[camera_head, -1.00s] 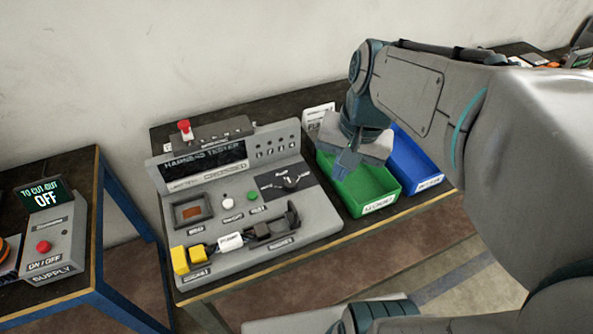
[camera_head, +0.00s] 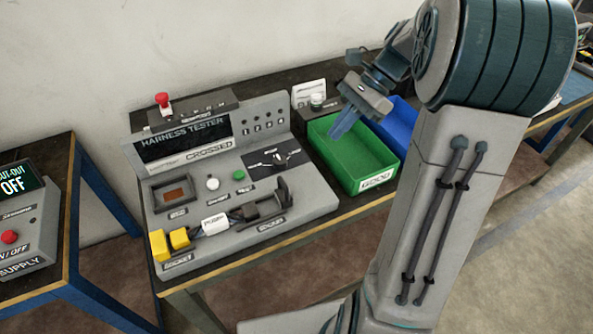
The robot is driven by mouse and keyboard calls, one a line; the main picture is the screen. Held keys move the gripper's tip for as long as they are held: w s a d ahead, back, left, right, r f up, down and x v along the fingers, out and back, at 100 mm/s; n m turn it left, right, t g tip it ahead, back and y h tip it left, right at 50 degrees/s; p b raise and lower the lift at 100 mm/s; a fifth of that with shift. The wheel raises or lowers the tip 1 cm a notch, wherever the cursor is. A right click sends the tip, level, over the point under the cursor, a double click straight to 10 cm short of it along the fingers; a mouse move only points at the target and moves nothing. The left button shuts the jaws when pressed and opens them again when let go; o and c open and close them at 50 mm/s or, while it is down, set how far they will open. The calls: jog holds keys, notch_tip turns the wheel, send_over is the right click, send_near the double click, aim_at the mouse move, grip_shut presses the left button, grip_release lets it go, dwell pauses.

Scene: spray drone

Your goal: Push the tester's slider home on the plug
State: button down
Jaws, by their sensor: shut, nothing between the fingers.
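The grey harness tester (camera_head: 215,247) stands on the bench, with a dark screen (camera_head: 180,145) showing text. On its front deck lies a harness with a white label (camera_head: 214,223). Yellow blocks (camera_head: 168,243) are at its left end, and a black plug (camera_head: 244,211) is at its right. A black upright slider piece (camera_head: 283,191) stands just right of the plug; whether they touch is not clear. My gripper (camera_head: 340,127) is shut and empty, pointing down above the left part of the green bin, to the right of and apart from the tester.
The green bin (camera_head: 370,183) and a blue bin (camera_head: 404,115) stand right of the tester. A small box with a knob (camera_head: 317,103) and a card is behind the green bin. A supply box (camera_head: 22,235) is on the left bench. A red button (camera_head: 162,100) tops the tester.

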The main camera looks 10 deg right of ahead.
jog(key=shift+a, duration=0.1)
send_near(283, 192)
jog(key=a, duration=0.1)
jog(key=s+a+f, duration=0.1)
jog(key=a, duration=0.1)
jog(key=shift+f+p, duration=0.25)
jog(key=shift+p, duration=0.15)
dwell(0.4)
